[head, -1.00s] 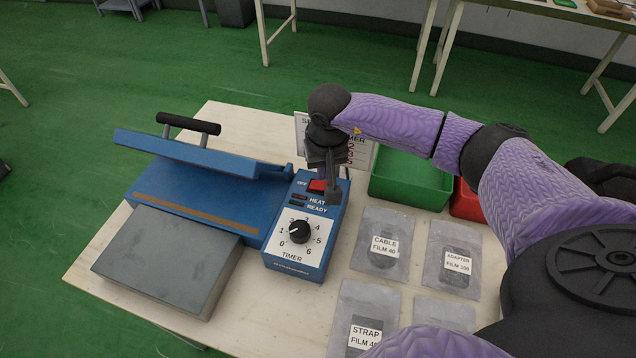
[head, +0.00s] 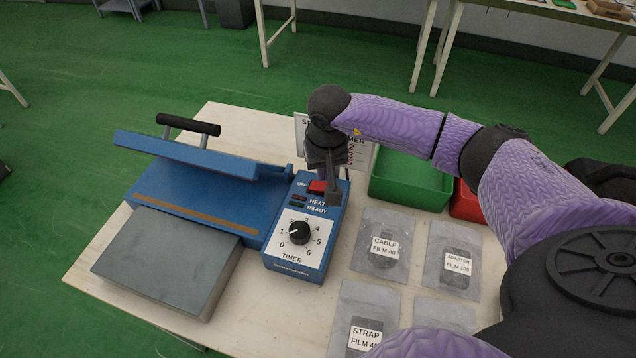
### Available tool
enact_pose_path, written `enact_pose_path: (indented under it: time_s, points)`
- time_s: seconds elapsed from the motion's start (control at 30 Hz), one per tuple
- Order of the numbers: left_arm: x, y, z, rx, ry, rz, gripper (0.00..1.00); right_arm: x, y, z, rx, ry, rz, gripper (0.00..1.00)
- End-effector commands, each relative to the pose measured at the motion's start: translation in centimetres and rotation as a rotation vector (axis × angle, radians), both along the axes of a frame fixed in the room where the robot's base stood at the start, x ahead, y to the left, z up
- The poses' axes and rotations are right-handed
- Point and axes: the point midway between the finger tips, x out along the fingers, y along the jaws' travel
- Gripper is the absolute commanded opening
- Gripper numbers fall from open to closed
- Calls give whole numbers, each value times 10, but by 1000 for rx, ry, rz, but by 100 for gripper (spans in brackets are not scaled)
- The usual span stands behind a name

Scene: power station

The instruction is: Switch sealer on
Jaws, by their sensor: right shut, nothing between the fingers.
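The blue sealer (head: 200,197) stands on the pale table with its lid raised. Its control box (head: 306,226) carries a red switch (head: 317,186) beside an "OFF" label, the words HEAT and READY, and a black timer dial (head: 299,232). My right gripper (head: 331,196) is shut and empty. Its fingertips are at the right side of the red switch, over the upper right of the control box. The gripper partly covers the switch's right end, and I cannot tell whether they touch. My left gripper is not in view.
A green bin (head: 410,180) and a red bin (head: 466,201) stand right of the sealer. Several labelled film bags (head: 383,246) lie at the front right. A sign (head: 362,158) stands partly hidden behind my gripper.

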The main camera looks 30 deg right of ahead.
Motion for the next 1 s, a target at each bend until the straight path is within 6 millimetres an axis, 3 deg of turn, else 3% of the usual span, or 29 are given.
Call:
enact_pose_path:
  time_s: [1.0]
  points:
    - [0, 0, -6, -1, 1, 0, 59, 0, 0, -7, 0, 0, 0, 0]
